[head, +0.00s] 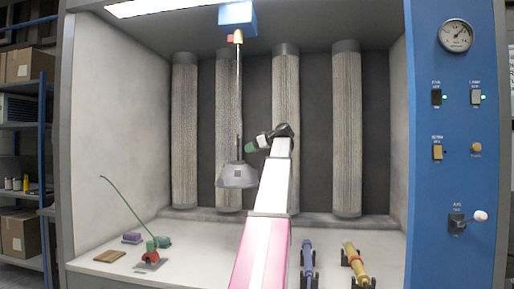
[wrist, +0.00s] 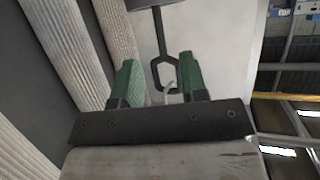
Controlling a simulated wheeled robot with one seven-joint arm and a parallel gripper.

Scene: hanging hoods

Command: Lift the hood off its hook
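The grey hood (head: 237,176) hangs in the cabinet from a thin dark rod under a blue ceiling block (head: 237,14). In the wrist view a dark stem ends in a dark loop (wrist: 154,74), with a small pale hook (wrist: 169,88) at its end. My gripper (head: 250,147) is just right of the rod, above the hood. In the wrist view my gripper (wrist: 155,70) has its green fingers apart. The hood's body is mostly out of the wrist view.
Several ribbed columns (head: 347,130) stand along the back wall. On the bench are a red item with a green wire (head: 151,250), a brown block (head: 109,256), and blue (head: 307,262) and yellow (head: 353,262) tools. A blue control panel (head: 456,160) is at right.

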